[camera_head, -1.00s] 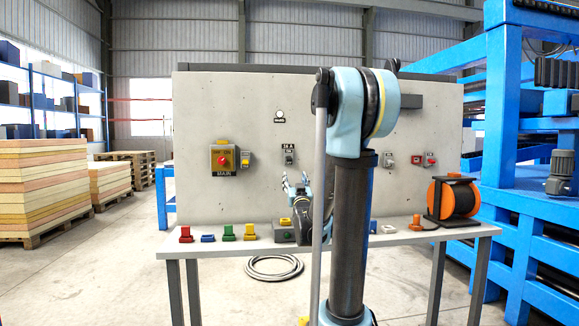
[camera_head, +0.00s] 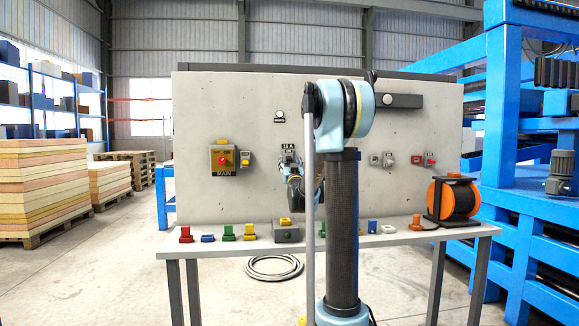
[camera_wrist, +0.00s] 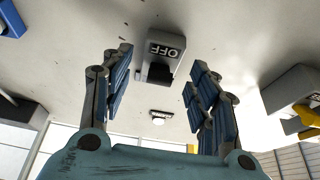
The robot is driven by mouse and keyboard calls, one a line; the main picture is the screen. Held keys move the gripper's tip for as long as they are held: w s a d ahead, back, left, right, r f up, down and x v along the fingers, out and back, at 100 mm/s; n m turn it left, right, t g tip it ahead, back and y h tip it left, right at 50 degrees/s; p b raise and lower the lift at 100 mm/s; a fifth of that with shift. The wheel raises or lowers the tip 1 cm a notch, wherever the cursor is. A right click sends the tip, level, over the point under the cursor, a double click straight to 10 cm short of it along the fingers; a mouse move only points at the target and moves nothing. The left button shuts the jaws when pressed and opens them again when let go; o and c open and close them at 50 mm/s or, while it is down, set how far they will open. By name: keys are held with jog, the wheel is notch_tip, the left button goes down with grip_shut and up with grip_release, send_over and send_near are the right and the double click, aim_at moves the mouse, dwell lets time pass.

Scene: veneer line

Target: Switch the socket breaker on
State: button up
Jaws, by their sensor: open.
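A small grey breaker (camera_wrist: 170,40) is on the grey panel, with an upside-down "OFF" label and a dark lever in the wrist view. In the head view the breaker (camera_head: 288,158) is partly covered by my gripper (camera_head: 291,168), below a "16 A" label. In the wrist view my gripper (camera_wrist: 156,75) is open and empty, with one finger on each side of the breaker. I cannot tell whether the fingers touch it.
A yellow main switch (camera_head: 223,160) with a red knob is left on the panel, beside a grey box (camera_wrist: 292,90) with a yellow part. A round lamp (camera_head: 279,116) is above the breaker. Small coloured items and an orange reel (camera_head: 455,199) stand on the bench (camera_head: 225,248).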

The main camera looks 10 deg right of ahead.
aim_at(289, 156)
jog(key=shift+w, duration=0.15)
jog(key=c, duration=1.1)
jog(key=shift+o, duration=0.2)
jog(key=shift+r, duration=0.15)
jog(key=g, duration=0.1)
jog(key=r+g, duration=0.1)
jog(key=g, duration=0.1)
jog(key=shift+s+r, duration=0.2)
jog(key=shift+s, duration=0.05)
jog(key=shift+w+r+g, duration=0.1)
jog(key=shift+r+g, duration=0.35)
jog(key=shift+g, duration=0.75)
jog(key=shift+w+r+g, duration=0.1)
jog(key=shift+r+g, duration=0.3)
jog(key=shift+g, duration=0.8)
